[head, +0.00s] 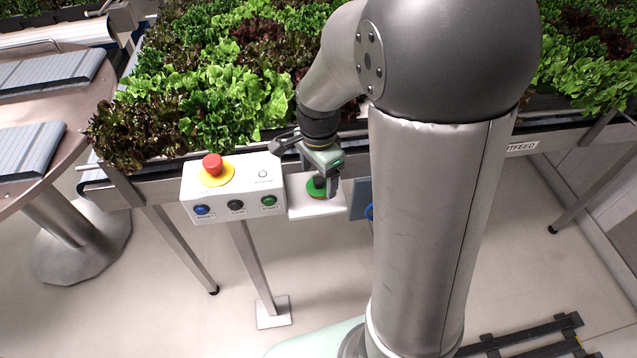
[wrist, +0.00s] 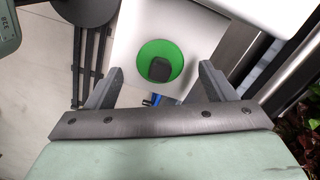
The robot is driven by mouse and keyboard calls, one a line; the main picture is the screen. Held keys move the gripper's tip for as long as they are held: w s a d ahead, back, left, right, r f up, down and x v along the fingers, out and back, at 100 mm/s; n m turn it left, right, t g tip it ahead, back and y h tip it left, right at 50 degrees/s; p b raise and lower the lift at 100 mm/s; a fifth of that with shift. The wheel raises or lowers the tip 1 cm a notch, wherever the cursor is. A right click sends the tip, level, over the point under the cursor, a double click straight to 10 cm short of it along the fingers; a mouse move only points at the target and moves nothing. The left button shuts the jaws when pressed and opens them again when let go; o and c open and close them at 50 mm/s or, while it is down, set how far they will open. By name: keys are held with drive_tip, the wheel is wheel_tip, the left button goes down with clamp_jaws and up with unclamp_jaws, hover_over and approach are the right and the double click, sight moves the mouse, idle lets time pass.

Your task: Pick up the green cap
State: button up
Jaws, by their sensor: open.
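The green cap (head: 315,195) is a round green disc with a dark knob on top. It sits on a small white shelf (head: 318,209) beside the button box, below the conveyor's edge. In the wrist view the green cap (wrist: 175,49) lies on the white surface, with its dark knob near the middle. My gripper (head: 319,183) is right above the cap and points down. In the wrist view my gripper (wrist: 160,72) is open, with one finger on each side of the cap. From here I cannot tell how high the fingers are above the shelf.
A white button box (head: 235,187) with a red emergency stop (head: 212,165) stands just left of the shelf. A blue panel (head: 361,196) is close on the right. The conveyor full of lettuce (head: 225,75) runs behind. A round table (head: 75,135) stands at the left.

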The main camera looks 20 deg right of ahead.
wheel_tip(320, 180, down, 2)
drive_tip(key=shift+f, duration=0.1)
drive_tip(key=c, duration=1)
drive_tip(key=shift+c, duration=0.2)
drive_tip(key=shift+r, duration=0.2)
